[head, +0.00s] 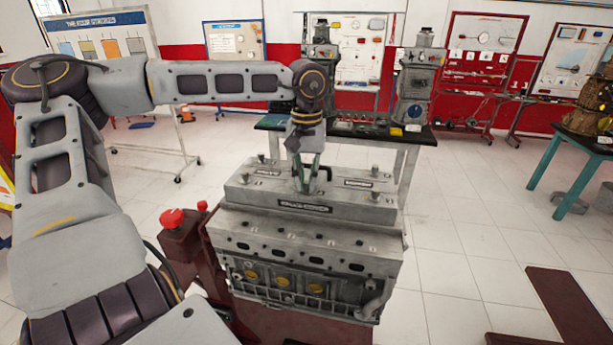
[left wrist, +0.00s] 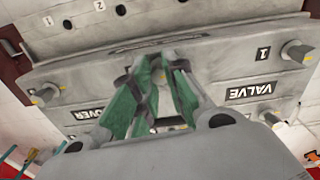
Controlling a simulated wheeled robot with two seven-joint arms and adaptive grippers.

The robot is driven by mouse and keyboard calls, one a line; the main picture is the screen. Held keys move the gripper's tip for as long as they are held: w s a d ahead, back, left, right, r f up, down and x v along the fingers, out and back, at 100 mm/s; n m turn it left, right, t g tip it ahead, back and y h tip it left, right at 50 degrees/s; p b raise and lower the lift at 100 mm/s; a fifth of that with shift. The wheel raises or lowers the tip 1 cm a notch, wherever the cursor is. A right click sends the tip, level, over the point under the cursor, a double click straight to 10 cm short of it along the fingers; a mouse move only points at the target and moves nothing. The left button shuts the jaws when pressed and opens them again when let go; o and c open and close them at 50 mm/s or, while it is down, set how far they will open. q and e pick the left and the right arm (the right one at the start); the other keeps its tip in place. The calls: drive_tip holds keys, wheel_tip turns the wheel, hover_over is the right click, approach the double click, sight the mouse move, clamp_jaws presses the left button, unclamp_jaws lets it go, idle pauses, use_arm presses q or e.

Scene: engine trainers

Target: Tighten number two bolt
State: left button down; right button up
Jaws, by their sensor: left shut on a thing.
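The grey valve cover (head: 330,209) lies on top of the engine block (head: 300,270), with bolts standing near its corners: front left (head: 246,178), front right (head: 376,197), back right (head: 375,171) and back left (head: 261,158). In the left wrist view, a "1" marks one bolt (left wrist: 295,51); another bolt (left wrist: 45,95) stands at the opposite end. I cannot read which bolt is number two. My left gripper (head: 307,186), with green fingers (left wrist: 165,95), points down at the cover's middle and is shut, apparently on the black handle (head: 325,170), which is partly hidden.
A red emergency button (head: 172,217) stands left of the engine. A workbench (head: 345,128) with machines is behind it. A teal table (head: 568,170) is at the right, and a dark red beam (head: 565,305) is at the lower right. White floor is clear between.

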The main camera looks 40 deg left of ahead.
sight(307, 181)
use_arm(q)
drive_tip(key=shift+m, duration=0.6)
drive_tip(key=c, duration=1.4)
unclamp_jaws()
wheel_tip(307, 181, up, 12)
drive_tip(key=shift+f, duration=0.1)
